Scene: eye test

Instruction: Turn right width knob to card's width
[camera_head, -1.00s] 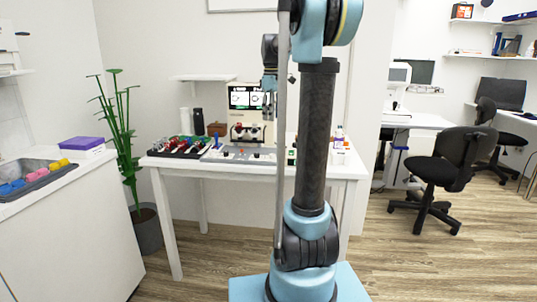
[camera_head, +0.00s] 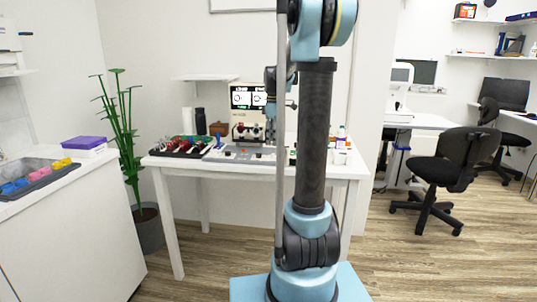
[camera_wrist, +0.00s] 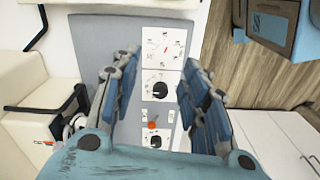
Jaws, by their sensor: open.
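My gripper (camera_wrist: 158,62) is open and empty in the wrist view, its two fingers on either side of a grey panel (camera_wrist: 95,38). Between the fingers I see a black knob (camera_wrist: 160,91) on a white dial plate. A second black knob (camera_wrist: 155,141) is lower, beside a small orange-red knob (camera_wrist: 152,125). A white card (camera_wrist: 165,48) with small marks and a red line lies above them; its print is too small to read. I cannot tell which knob is the right width one. In the head view my gripper (camera_head: 271,112) is above the panel (camera_head: 232,155), in front of a lit screen (camera_head: 245,97).
The screen's machine (camera_head: 239,120) stands at the back of the white table (camera_head: 175,162). A dark tray (camera_head: 166,151) of red items is left of the panel. Bottles (camera_head: 341,134) stand at the right. A pale machine (camera_wrist: 30,85) borders the panel in the wrist view.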

